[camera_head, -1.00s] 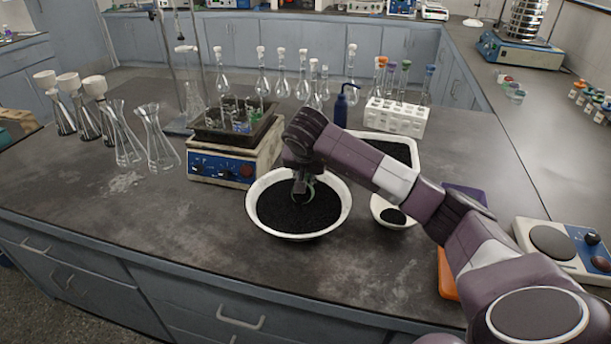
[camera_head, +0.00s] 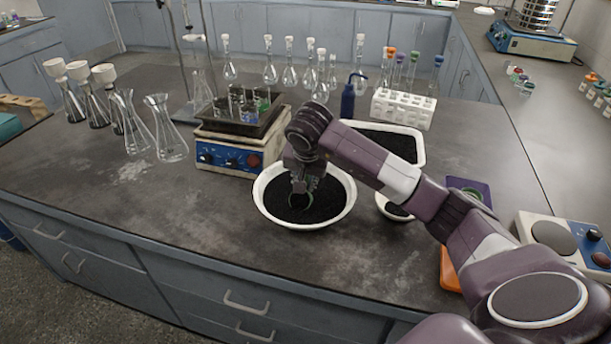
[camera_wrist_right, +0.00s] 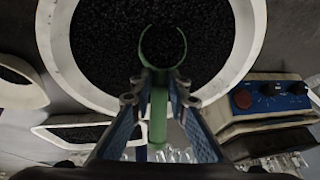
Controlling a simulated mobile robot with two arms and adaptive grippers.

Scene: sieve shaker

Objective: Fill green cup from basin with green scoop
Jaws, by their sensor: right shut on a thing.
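The basin (camera_head: 347,212) is a white round bowl of black granules near the middle of the bench. My right gripper (camera_head: 302,185) reaches down over it and is shut on the green scoop (camera_head: 290,203). In the right wrist view, the fingers (camera_wrist_right: 162,80) pinch the scoop's green handle (camera_wrist_right: 158,118), and its round rim lies against the granules inside the basin's white wall (camera_wrist_right: 70,65). How deep the scoop sits and how full it is cannot be told. A small green item (camera_head: 473,192) shows on the purple pad behind my right arm; I cannot tell whether it is the green cup.
A hot plate (camera_head: 228,158) with a bath of beakers stands close behind the basin at left. A white tray of black granules (camera_head: 421,150) and a small white bowl (camera_head: 385,209) are at right, partly behind my arm. Flasks stand left. The bench front is clear.

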